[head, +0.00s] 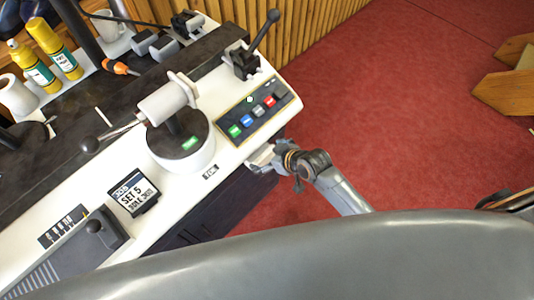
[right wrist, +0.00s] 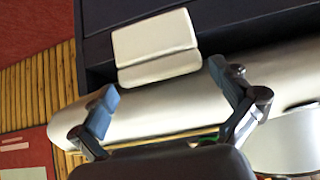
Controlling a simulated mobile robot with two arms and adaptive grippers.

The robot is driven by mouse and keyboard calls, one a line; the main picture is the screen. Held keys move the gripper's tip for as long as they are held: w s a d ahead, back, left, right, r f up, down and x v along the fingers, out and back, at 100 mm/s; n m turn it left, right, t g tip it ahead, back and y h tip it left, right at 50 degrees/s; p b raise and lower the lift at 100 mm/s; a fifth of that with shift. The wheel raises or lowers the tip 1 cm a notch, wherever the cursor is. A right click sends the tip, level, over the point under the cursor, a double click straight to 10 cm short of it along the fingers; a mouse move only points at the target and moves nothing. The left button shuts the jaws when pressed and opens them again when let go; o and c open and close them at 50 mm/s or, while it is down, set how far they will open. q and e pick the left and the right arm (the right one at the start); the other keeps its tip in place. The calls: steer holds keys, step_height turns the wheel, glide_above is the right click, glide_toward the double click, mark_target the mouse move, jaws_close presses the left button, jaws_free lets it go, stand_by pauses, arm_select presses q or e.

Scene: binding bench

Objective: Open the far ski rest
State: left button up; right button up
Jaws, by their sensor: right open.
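A pale, block-shaped pad, which looks like the far ski rest (right wrist: 155,45), lies against the dark front of the bench in the right wrist view. In the head view the pale piece (head: 260,155) shows only in part at the bench's front edge. I cannot tell how far it is folded out. My right gripper (head: 277,160) is beside it at that edge. In the right wrist view the right gripper's fingers (right wrist: 166,86) are spread, with the pad just beyond and between their tips and nothing gripped. My left gripper is not in view.
The white bench top (head: 185,190) carries a control panel with coloured buttons (head: 262,108), a round unit with a lever (head: 180,145) and a SET 5 display (head: 133,193). Yellow bottles (head: 55,48) stand at the back. Red carpet (head: 400,110) lies open to the right.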

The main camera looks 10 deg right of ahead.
steer(key=shift+c, duration=0.2)
steer(key=c, duration=1.4)
steer(key=s+d+p, duration=0.2)
steer(key=s+d, duration=0.1)
steer(key=s, duration=0.1)
steer(key=s+d+p, duration=0.2)
steer(key=s, duration=0.2)
steer(key=s+d+p, duration=0.2)
steer(key=s+d, duration=0.1)
steer(key=s, duration=0.2)
steer(key=shift+d, duration=0.3)
steer(key=shift+s+d, duration=0.3)
steer(key=shift+s, duration=0.15)
steer(key=o, duration=1.4)
steer(key=shift+o, duration=0.2)
steer(key=v, duration=1.2)
